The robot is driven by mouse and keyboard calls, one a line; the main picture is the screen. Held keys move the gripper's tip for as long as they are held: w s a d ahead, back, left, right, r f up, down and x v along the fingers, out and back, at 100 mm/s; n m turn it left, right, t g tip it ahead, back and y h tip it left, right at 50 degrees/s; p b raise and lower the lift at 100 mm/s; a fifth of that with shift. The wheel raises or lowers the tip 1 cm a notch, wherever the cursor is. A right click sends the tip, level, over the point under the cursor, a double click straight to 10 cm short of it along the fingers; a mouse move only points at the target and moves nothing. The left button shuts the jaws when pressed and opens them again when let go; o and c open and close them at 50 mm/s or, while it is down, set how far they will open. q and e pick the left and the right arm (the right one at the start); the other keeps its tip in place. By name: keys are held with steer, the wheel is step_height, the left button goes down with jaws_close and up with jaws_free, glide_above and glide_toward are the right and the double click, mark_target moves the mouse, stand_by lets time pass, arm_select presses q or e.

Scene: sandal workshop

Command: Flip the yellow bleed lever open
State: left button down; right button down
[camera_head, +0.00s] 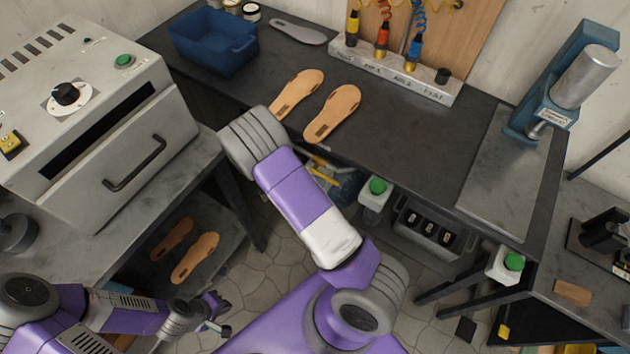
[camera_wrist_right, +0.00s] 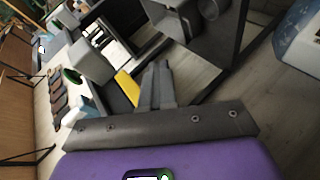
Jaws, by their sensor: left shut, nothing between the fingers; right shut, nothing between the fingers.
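A yellow bar (camera_wrist_right: 128,88), which looks like the bleed lever, lies just left of my right gripper's fingers in the right wrist view. I cannot tell whether they touch it. My right gripper (camera_wrist_right: 158,78) is shut and empty. In the head view my right arm reaches toward the bench front and its gripper is hidden. Yellow parts (camera_head: 323,166) show in the head view under the bench, partly behind my arm, beside something blue; I cannot tell their setting. My left gripper (camera_head: 217,314) is shut and empty at the lower left.
The dark workbench (camera_head: 420,150) holds a blue bin (camera_head: 213,42), tan soles (camera_head: 333,112) and a blue press (camera_head: 562,85). Green-button boxes (camera_head: 376,194) (camera_head: 507,264) hang at its front. A large oven (camera_head: 90,120) stands left. Stone floor (camera_head: 262,268) is clear between.

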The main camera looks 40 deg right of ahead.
mark_target(316, 171)
steer(key=r, duration=0.2)
steer(key=r+p, duration=0.1)
steer(key=r, duration=0.3)
steer(key=shift+w+d+p, duration=0.3)
steer(key=shift+d, duration=0.1)
steer(key=shift+s+a+r, duration=0.1)
steer(key=shift+a+r, duration=0.05)
steer(key=shift+r, duration=0.35)
steer(key=shift+s+a+r, duration=0.1)
steer(key=shift+r, duration=0.4)
